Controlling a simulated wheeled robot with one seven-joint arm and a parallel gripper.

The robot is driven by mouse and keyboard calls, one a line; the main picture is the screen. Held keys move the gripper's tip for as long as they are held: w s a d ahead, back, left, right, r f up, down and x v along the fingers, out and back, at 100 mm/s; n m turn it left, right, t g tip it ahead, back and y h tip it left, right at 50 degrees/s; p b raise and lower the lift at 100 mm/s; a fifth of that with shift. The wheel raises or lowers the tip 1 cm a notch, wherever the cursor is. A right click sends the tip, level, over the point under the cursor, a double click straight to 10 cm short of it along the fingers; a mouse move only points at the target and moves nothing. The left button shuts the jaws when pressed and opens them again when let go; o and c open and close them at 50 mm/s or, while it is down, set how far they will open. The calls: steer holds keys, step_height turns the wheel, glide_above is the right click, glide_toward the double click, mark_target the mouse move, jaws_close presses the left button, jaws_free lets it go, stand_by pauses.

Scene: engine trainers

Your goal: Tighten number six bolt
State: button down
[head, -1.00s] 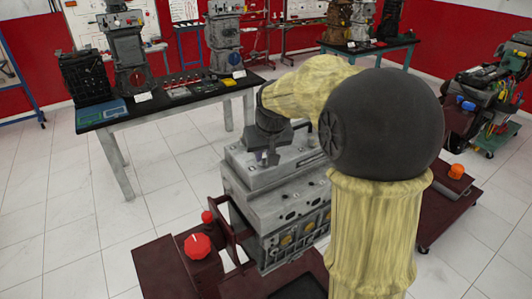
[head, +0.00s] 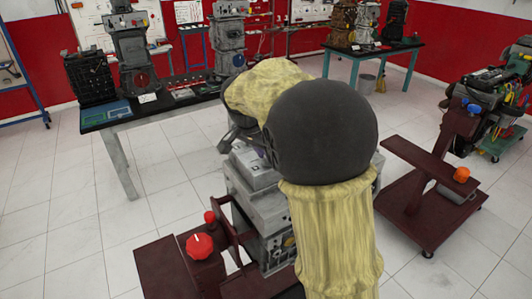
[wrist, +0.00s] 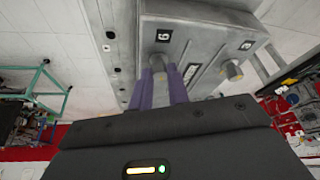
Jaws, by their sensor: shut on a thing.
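A grey engine block (head: 262,212) stands on a dark red stand in the head view. In the wrist view its top casting (wrist: 205,15) carries a label reading 6 with a metal bolt (wrist: 159,63) just below it. The purple fingers of my gripper (wrist: 162,88) close around this bolt, one finger on each side. A second bolt (wrist: 233,70) shows to the right, below another numbered label.
A dark red stand with a red knob (head: 199,246) is in front of the block. Another engine stand (head: 432,190) is at the right. A long dark-topped table (head: 118,118) with engines stands behind. White tiled floor is free between them.

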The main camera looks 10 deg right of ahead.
steer(key=shift+w+a+m+g+h+p, duration=0.15)
steer(key=shift+m+g+h+p, duration=0.15)
steer(key=shift+m, duration=0.8)
steer(key=shift+w+m+g+h+p, duration=0.15)
steer(key=shift+m+g, duration=0.25)
steer(key=shift+m, duration=0.7)
steer(key=c, duration=1.3)
jaws_free()
steer(key=shift+c, duration=0.2)
steer(key=shift+s, duration=0.1)
steer(key=v, duration=1.7)
steer(key=shift+r, duration=0.25)
steer(key=shift+f, duration=0.1)
